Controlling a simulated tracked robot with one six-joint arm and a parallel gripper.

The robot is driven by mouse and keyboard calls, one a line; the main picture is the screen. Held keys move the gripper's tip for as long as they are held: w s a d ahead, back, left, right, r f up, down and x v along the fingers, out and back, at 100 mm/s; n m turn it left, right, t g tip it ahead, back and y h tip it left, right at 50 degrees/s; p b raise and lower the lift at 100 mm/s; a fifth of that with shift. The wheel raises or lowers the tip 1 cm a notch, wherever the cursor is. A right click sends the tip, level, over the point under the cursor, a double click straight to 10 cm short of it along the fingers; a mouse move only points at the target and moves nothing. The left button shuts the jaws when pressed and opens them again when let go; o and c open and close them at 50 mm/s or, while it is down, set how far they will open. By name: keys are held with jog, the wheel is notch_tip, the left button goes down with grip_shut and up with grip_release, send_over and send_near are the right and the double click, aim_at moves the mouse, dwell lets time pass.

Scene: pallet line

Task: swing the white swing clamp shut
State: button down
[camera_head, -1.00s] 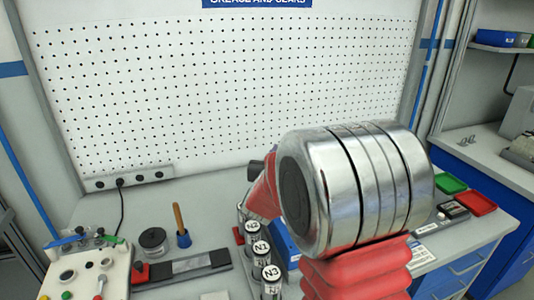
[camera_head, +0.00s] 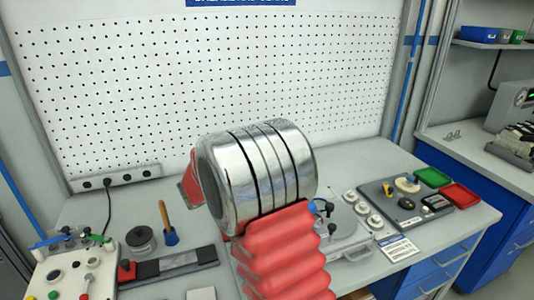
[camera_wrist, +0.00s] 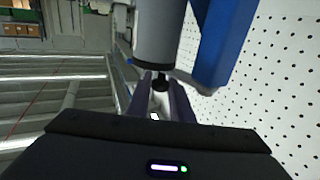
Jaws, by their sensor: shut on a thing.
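I cannot surely pick out the white swing clamp. In the head view, a pale fixture (camera_head: 348,242) with dark knobs stands right of my red and metal arm, partly hidden by it. The knob sits at the end of a grey-white cylinder (camera_wrist: 157,38). Whether that belongs to the clamp I cannot tell.
A white board (camera_head: 72,272) with buttons and small clamps is at the left. A dark fixture plate (camera_head: 384,188) and red tray (camera_head: 461,197) are at the right. A blue part (camera_wrist: 222,42) is close beside the cylinder. The pegboard (camera_head: 180,90) stands behind the bench.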

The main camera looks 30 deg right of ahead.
jog(key=shift+s+a+m+g, duration=0.35)
jog(key=shift+m+g, duration=0.45)
jog(key=shift+g, duration=0.45)
jog(key=shift+s+a+m+g, duration=0.3)
jog(key=shift+m+g, duration=0.5)
jog(key=shift+g, duration=0.5)
jog(key=shift+s+a+m+g, duration=0.25)
jog(key=shift+a+m+g, duration=0.15)
jog(key=shift+m+g, duration=0.65)
jog(key=shift+g, duration=0.3)
jog(key=c, duration=1.6)
grip_release()
jog(key=shift+w+a, duration=0.15)
jog(key=shift+a, duration=0.4)
jog(key=v, duration=1.2)
jog(key=shift+w+a+r, duration=0.1)
jog(key=shift+a+r, duration=0.05)
jog(key=shift+a, duration=0.2)
jog(key=shift+s, duration=0.2)
